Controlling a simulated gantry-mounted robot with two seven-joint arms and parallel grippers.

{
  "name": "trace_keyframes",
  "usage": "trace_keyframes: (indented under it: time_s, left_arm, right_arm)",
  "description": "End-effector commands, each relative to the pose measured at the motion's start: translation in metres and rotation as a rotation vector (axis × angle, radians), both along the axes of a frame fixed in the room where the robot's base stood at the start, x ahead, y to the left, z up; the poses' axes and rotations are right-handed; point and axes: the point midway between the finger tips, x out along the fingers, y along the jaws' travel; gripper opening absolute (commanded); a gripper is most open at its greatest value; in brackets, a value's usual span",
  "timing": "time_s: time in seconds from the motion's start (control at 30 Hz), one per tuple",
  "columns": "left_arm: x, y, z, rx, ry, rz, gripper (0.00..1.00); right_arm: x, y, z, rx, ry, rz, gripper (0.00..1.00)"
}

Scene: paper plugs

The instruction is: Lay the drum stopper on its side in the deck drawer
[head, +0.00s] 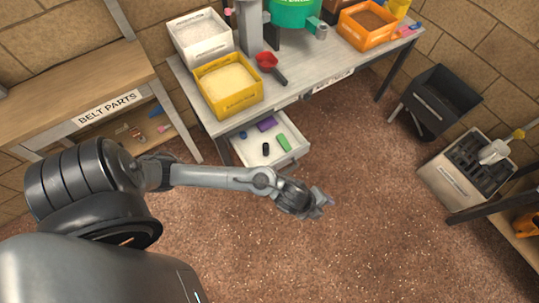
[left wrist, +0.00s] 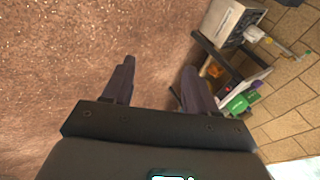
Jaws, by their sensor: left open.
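The deck drawer (head: 297,154) is pulled out below the grey bench, open at the top. In it lie a black piece (head: 266,148), a green piece (head: 284,143), a purple block (head: 266,124) and a small blue piece (head: 243,134). The black piece is short and rounded; I cannot tell for sure which piece is the drum stopper. My left gripper (head: 322,203) is out over the brown floor, to the right of and nearer than the drawer. In the left wrist view its fingers (left wrist: 158,68) are apart, with only floor between them. My right gripper is not in view.
The grey bench (head: 330,77) carries a yellow bin (head: 228,103), a white bin (head: 186,27), a red scoop (head: 266,61) and an orange bin (head: 349,36). A wooden BELT PARTS bench (head: 75,75) stands left. A black bin (head: 440,100) and grey crate (head: 450,185) stand right. Floor between is clear.

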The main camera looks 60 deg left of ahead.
Motion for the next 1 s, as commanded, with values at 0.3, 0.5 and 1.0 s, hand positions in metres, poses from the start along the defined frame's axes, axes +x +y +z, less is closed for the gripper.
trace_keyframes:
  time_s: [0.3,0.5,1.0]
  left_arm:
    - [-0.09,0.058,0.053,-0.36,0.269,0.997,0.58]
    - [-0.127,0.084,0.06,-0.421,0.362,1.27,0.58]
    - [-0.132,0.087,0.067,-0.427,0.376,1.31,0.58]
  right_arm:
    - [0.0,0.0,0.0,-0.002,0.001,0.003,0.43]
    - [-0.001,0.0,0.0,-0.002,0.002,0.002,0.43]
    - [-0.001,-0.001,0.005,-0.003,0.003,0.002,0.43]
